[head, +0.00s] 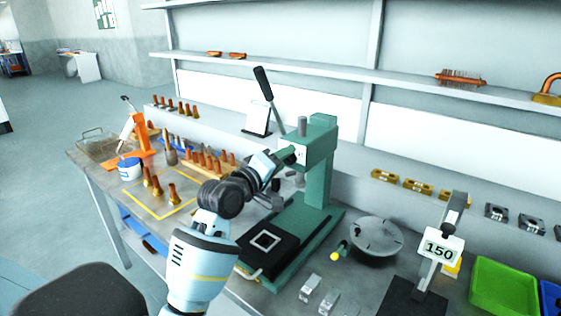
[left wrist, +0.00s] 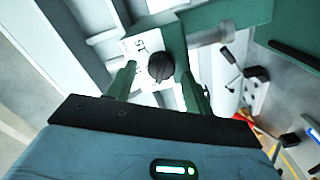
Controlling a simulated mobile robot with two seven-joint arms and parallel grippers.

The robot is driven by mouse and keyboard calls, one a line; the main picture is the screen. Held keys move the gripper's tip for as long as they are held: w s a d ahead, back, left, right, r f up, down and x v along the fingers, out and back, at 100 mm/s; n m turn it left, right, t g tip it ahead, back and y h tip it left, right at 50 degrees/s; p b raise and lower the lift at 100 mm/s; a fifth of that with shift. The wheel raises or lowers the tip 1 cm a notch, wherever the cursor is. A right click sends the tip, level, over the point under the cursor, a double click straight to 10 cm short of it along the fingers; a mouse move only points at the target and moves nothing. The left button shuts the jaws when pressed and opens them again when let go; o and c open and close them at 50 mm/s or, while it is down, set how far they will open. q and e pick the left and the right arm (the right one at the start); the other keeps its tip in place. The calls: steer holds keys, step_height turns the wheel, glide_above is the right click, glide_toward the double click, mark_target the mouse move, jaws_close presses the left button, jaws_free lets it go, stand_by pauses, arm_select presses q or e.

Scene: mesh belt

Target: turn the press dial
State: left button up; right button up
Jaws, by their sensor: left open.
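The green press (head: 322,145) stands on the bench in the head view, its long black-handled lever raised. In the left wrist view its dial (left wrist: 160,68) is a round black knob on a white marked plate (left wrist: 141,46) on the side of the green press head (left wrist: 230,14). My left gripper (left wrist: 159,74) is open, with one green finger on each side of the dial; I cannot tell whether they touch it. In the head view the left gripper (head: 284,157) is at the press head and hides most of the dial. My right gripper is not in view.
Several copper-coloured cone parts (head: 210,163) stand left of the press. A round grey plate (head: 377,236), a stand with a "150" sign (head: 439,250) and a green bin (head: 503,288) are to its right. A shelf (head: 330,70) runs behind.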

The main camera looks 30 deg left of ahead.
arm_select(q)
steer(key=shift+s, duration=0.1)
steer(key=s, duration=0.7)
steer(key=shift+s+a, duration=0.3)
steer(key=shift+s, duration=0.05)
